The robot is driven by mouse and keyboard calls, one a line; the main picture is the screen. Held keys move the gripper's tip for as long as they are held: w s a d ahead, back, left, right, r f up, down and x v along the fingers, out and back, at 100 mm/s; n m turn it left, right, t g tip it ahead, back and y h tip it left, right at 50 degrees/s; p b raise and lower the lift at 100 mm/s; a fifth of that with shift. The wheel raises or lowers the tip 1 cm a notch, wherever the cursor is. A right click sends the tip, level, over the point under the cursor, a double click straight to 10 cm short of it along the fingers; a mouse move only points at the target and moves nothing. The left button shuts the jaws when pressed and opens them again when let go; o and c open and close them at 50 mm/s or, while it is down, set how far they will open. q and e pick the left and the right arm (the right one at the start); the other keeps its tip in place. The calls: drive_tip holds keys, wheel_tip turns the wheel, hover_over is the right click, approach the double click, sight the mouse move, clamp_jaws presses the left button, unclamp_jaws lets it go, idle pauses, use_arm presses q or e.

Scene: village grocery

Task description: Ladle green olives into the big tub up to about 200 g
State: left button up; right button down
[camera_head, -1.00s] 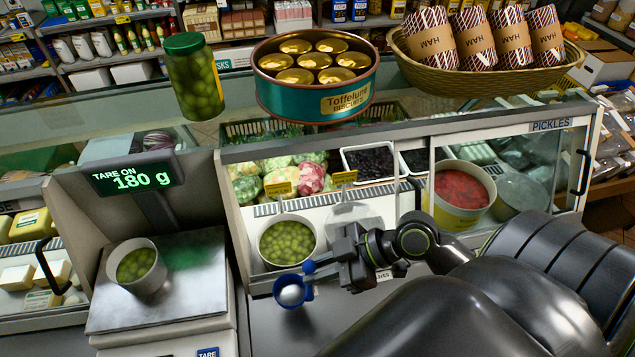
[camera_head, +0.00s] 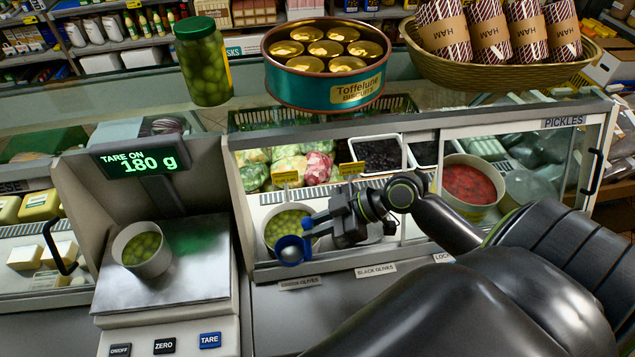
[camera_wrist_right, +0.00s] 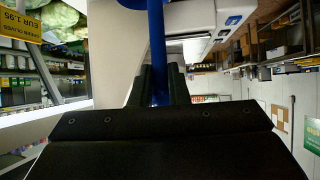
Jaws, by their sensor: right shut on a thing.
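The big tub (camera_head: 146,268) stands on the scale plate at the left with green olives (camera_head: 142,246) in it. The scale display (camera_head: 138,162) reads "TARE ON 180 g". A white container of green olives (camera_head: 272,243) stands in the counter case. My right gripper (camera_head: 322,226) is shut on the blue ladle (camera_head: 291,258). The ladle's bowl overlaps the near rim of the olive container in the head view; its height over it is unclear. No olives show in the bowl. The ladle's blue handle (camera_wrist_right: 157,50) runs between the fingers in the right wrist view. My left gripper is out of view.
A jar of olives (camera_head: 203,75), a biscuit tin (camera_head: 300,88) and a basket (camera_head: 470,72) of ham stand on the glass top. A red-filled tub (camera_head: 464,208) sits right in the case. The scale's buttons (camera_head: 165,346) face front. The case frame stands close around my right arm.

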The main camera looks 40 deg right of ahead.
drive_tip(key=w+d+f+b, duration=0.3)
drive_tip(key=w+d+b, duration=0.1)
drive_tip(key=w, duration=0.4)
wheel_tip(320, 180, down, 8)
drive_tip(key=b, duration=0.7)
idle(0.9)
wheel_tip(320, 180, up, 10)
drive_tip(key=p, duration=0.7)
drive_tip(key=shift+f, duration=0.15)
